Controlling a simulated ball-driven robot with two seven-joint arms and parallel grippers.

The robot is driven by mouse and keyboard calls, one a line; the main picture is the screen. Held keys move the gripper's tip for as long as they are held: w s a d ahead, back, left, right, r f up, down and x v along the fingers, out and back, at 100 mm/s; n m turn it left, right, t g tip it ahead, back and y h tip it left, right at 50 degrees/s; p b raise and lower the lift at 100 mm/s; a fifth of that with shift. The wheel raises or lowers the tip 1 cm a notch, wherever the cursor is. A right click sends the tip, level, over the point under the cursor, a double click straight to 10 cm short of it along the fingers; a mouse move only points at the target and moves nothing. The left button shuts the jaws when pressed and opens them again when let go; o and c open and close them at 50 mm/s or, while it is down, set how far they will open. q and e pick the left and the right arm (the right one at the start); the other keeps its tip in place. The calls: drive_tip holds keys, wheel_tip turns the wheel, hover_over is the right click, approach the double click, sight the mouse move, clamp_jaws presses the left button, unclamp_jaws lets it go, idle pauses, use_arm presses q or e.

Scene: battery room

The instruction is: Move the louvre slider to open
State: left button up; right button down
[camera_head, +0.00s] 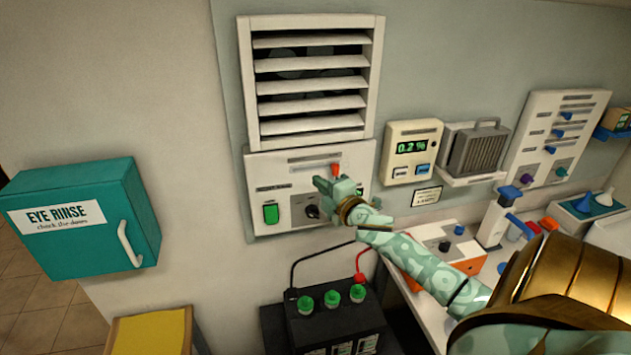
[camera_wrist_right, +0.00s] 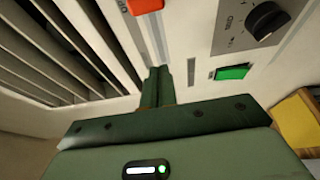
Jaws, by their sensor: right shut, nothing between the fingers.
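The louvre slider's orange-red knob (camera_head: 336,168) stands out from the pale control panel (camera_head: 262,172) below the louvre, towards the right of its horizontal slot. In the right wrist view the knob (camera_wrist_right: 145,6) is at the top edge, partly cut off. The white-slatted louvre (camera_head: 311,87) shows dark gaps between its slats. My right gripper (camera_head: 320,184) is at the panel, just left of and below the knob. Its fingers (camera_wrist_right: 159,76) are shut and empty, beside the slot line and apart from the knob in the wrist view. I cannot tell whether they touch the panel. My left gripper is not in view.
The panel also carries a green switch (camera_head: 270,213) and a black dial (camera_head: 312,211). A 0.2 % meter (camera_head: 411,150) hangs to the right. Batteries with green caps (camera_head: 332,297) stand below. A teal eye rinse box (camera_head: 85,215) is at left.

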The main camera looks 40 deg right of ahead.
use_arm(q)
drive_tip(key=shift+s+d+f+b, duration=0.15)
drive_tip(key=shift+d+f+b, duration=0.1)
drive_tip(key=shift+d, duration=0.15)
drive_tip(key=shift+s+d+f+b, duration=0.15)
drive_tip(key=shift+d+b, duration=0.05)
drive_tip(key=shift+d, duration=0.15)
use_arm(e)
drive_tip(key=s, duration=0.7)
drive_tip(key=shift+s+d+f, duration=0.15)
drive_tip(key=shift+s+f, duration=0.05)
drive_tip(key=shift+f, duration=0.05)
